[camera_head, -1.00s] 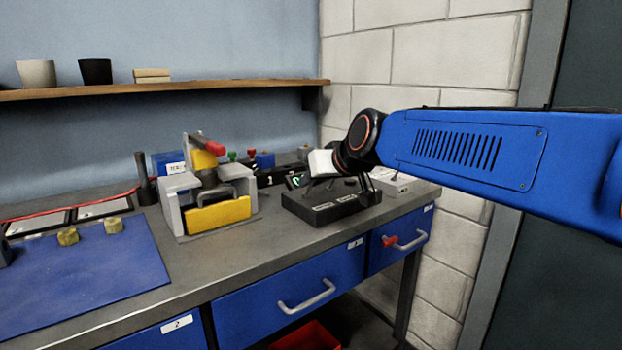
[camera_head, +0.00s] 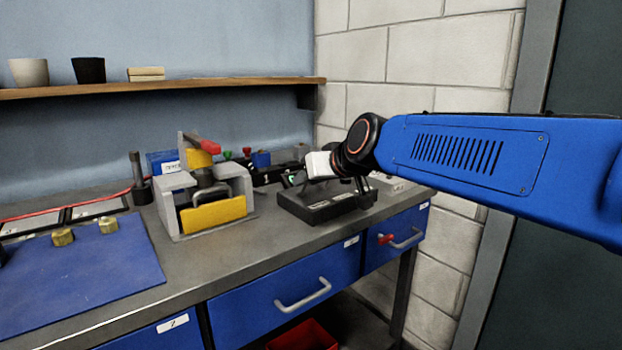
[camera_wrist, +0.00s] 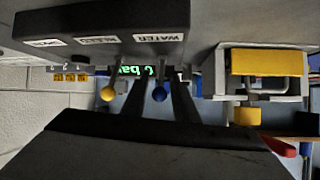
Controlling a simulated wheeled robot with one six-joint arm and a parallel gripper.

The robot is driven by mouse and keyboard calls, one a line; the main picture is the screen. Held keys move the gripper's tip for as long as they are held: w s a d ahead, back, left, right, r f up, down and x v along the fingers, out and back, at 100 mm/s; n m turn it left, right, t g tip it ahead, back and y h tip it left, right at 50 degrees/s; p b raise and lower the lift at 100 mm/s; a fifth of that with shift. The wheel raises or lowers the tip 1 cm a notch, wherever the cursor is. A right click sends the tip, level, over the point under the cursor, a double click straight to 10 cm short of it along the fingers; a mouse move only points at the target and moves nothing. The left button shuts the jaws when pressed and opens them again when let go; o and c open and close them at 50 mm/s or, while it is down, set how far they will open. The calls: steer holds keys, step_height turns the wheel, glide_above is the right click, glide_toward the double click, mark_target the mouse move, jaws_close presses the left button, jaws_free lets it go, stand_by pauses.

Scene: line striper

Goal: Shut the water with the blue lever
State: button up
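In the wrist view, which is upside down, a dark valve block (camera_wrist: 105,32) carries several white labels, one reading WATER (camera_wrist: 158,38). The lever with the blue ball knob (camera_wrist: 159,94) stands by the WATER label. A lever with a yellow ball knob (camera_wrist: 108,94) is beside it. My gripper (camera_wrist: 161,82) is open, with one dark finger on each side of the blue knob. Gaps show between the knob and both fingers. In the head view, the valve block (camera_head: 326,206) sits on the bench below my wrist, which hides most of the levers.
A grey fixture with a yellow front plate (camera_head: 212,214) and a red-handled clamp stands left of the valve block. A green-lit display (camera_wrist: 133,71) is behind the levers. A blue mat (camera_head: 85,275) with brass nuts lies at the left. The brick wall is close at the right.

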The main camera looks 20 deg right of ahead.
steer(key=shift+s+r, duration=0.1)
steer(key=v, duration=1.7)
steer(key=s+f+g, duration=0.2)
steer(key=s+f, duration=0.2)
steer(key=f, duration=0.6)
steer(key=s+d+f+g+h, duration=0.1)
steer(key=s+f, duration=0.3)
steer(key=f, duration=0.7)
steer(key=s+f+m+g+h, duration=0.1)
steer(key=s+f+g, duration=0.3)
steer(key=f, duration=0.7)
steer(key=shift+s+d, duration=0.25)
steer(key=shift+d, duration=0.15)
steer(key=shift+o, duration=0.2)
steer(key=shift+r, duration=0.1)
